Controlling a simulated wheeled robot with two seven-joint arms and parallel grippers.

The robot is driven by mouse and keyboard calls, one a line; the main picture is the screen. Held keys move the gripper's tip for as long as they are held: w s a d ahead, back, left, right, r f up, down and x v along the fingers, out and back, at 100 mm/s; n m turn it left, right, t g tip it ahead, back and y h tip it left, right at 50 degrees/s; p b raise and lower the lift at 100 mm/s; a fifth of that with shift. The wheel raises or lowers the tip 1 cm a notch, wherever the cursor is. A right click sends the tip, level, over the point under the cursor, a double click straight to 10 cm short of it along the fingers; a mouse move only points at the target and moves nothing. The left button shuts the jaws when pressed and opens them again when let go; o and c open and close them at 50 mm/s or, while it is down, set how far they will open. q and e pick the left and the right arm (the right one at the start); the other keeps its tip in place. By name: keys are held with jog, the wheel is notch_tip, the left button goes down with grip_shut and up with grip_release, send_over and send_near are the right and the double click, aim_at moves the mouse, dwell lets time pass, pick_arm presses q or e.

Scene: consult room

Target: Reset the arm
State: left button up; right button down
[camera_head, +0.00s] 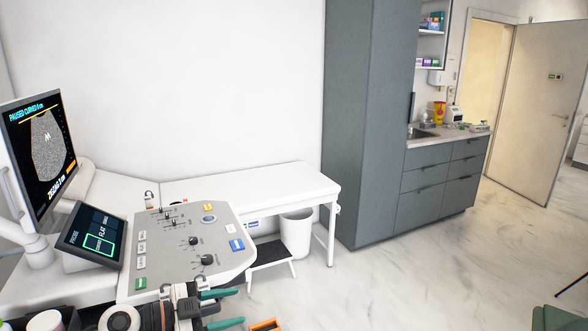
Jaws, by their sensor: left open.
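My left gripper (236,306) shows at the bottom of the head view, in front of the ultrasound machine's control panel (165,250). Its two teal fingers point right and stand apart, with nothing seen between them. The gripper's dark body and part of my left arm lie at the bottom edge, cut off by the frame. My right gripper is not in view.
The machine's screen (40,150) and touch panel (92,236) stand at left. A white exam bed (260,184), white bin (296,234) and black step stool (270,253) are behind. A grey cabinet (365,130) stands beyond. Floor at right is mostly clear.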

pick_arm(q)
notch_tip(320, 180, up, 5)
jog(key=s+a+n+t+y, duration=0.2)
jog(key=n+t+y, duration=0.1)
jog(key=n+t, duration=0.65)
jog(key=s+a+f+n+g+y, duration=0.1)
jog(key=s+a+f+n+y, duration=0.3)
jog(key=f+y, duration=0.25)
jog(key=s+a+f+n+g+y, duration=0.2)
jog(key=s+a+f+n+y, duration=0.25)
jog(key=f+y, duration=0.2)
jog(key=s+d+f+m+g+h, duration=0.1)
jog(key=s+f+g, duration=0.2)
jog(key=s, duration=0.3)
jog(key=s+d+f+m+g, duration=0.1)
jog(key=s+f+g, duration=0.3)
jog(key=s, duration=0.3)
jog(key=s+d+f+g+h, duration=0.1)
jog(key=s+d+f+g, duration=0.15)
jog(key=s, duration=0.35)
notch_tip(320, 180, down, 27)
jog(key=s+g, duration=0.2)
jog(key=s+a+f, duration=0.1)
jog(key=s+f, duration=0.7)
jog(key=s+a+f+m+g, duration=0.1)
jog(key=s+a+f, duration=0.1)
jog(key=s+f, duration=0.6)
jog(key=shift+s+a, duration=0.15)
jog(key=shift+a, duration=0.1)
